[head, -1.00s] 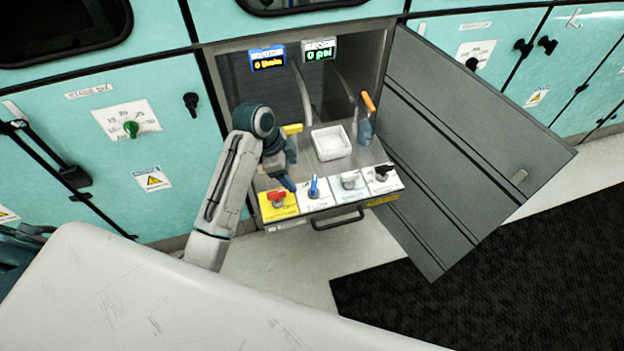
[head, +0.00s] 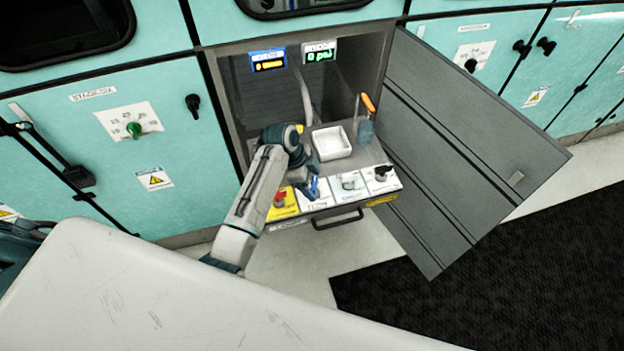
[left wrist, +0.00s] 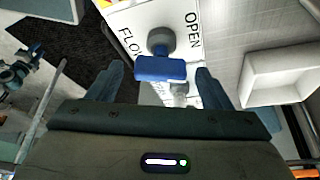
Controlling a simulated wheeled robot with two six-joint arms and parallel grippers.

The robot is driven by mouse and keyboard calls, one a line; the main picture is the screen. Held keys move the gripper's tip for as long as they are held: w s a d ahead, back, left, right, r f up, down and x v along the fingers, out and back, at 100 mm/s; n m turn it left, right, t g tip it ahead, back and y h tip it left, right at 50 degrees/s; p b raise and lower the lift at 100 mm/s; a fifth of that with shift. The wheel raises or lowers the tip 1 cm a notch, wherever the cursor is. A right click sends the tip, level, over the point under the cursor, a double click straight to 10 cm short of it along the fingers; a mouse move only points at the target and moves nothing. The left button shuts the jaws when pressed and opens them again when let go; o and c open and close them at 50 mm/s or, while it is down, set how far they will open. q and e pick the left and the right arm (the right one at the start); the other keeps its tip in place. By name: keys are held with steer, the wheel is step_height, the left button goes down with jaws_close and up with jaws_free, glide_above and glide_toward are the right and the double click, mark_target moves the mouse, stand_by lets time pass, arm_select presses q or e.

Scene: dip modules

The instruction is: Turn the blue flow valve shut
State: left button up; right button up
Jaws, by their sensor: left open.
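The blue flow valve handle (left wrist: 160,68) stands on its white plate (left wrist: 190,18) marked "FLO…" and "OPEN" in the left wrist view. In the head view the blue valve (head: 315,186) is partly covered by my left gripper (head: 307,186). In the left wrist view my left gripper (left wrist: 158,82) is open, with one finger on each side of the blue handle. I see gaps between the handle and both fingers. My right gripper is not in view.
The open cabinet door (head: 470,150) blocks the right side.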

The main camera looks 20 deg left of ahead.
arm_select(q)
steer(key=shift+f, duration=0.15)
steer(key=c, duration=1)
steer(key=shift+m, duration=0.4)
steer(key=shift+w+m+g+p, duration=0.1)
steer(key=shift+m+g+p, duration=0.25)
steer(key=shift+m, duration=0.25)
steer(key=m+g, duration=0.1)
steer(key=m, duration=0.2)
steer(key=shift+w, duration=0.1)
steer(key=m+g, duration=0.1)
steer(key=m, duration=0.1)
steer(key=m+g+p, duration=0.1)
steer(key=m, duration=0.1)
steer(key=shift+w+d+m+y, duration=0.1)
steer(key=shift+d+m+y, duration=0.05)
steer(key=shift+m+y, duration=0.25)
steer(key=shift+m+g+y+p, duration=0.35)
steer(key=shift+m+y, duration=0.15)
steer(key=shift+m, duration=1.3)
